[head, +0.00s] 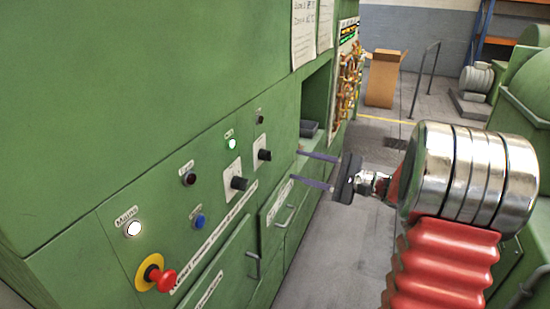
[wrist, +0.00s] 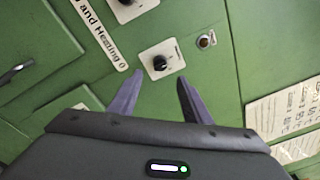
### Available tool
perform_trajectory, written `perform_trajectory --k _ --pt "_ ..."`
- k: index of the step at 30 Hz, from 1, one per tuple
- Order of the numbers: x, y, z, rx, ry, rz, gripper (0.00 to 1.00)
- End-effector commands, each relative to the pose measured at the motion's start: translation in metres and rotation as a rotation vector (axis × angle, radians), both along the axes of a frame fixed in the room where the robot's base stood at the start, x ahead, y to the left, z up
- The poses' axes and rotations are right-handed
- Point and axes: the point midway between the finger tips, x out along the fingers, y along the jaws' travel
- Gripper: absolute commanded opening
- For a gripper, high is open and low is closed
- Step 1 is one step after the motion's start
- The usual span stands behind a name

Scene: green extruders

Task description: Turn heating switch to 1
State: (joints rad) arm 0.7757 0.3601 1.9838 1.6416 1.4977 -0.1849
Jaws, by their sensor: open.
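Two black rotary switches on white plates sit on the green panel. The far one (head: 264,155) also shows in the wrist view (wrist: 160,63), by the label end reading "and Heating 0". The near one (head: 238,183) is partly cut off at the top of the wrist view (wrist: 127,3). My gripper (head: 295,165) is open and empty, its two purple fingers pointing at the panel. In the wrist view the far switch lies between and just beyond the fingertips, apart from them. I cannot read either switch's position.
A red emergency stop (head: 163,278) on a yellow base, a lit white button (head: 132,229), a blue button (head: 198,221) and a lit green lamp (head: 229,141) share the panel. Drawer handles (head: 254,265) protrude below. An open recess (head: 315,105) lies beyond the switches.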

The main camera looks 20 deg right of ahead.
Motion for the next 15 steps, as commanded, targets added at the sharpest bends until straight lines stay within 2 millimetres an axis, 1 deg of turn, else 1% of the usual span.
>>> perform_trajectory --k 3,15 --pt "0.014 0.014 0.0 0.001 0.001 0.004 0.44" --pt "0.061 0.052 0.0 0.001 0.0 0.003 0.44"
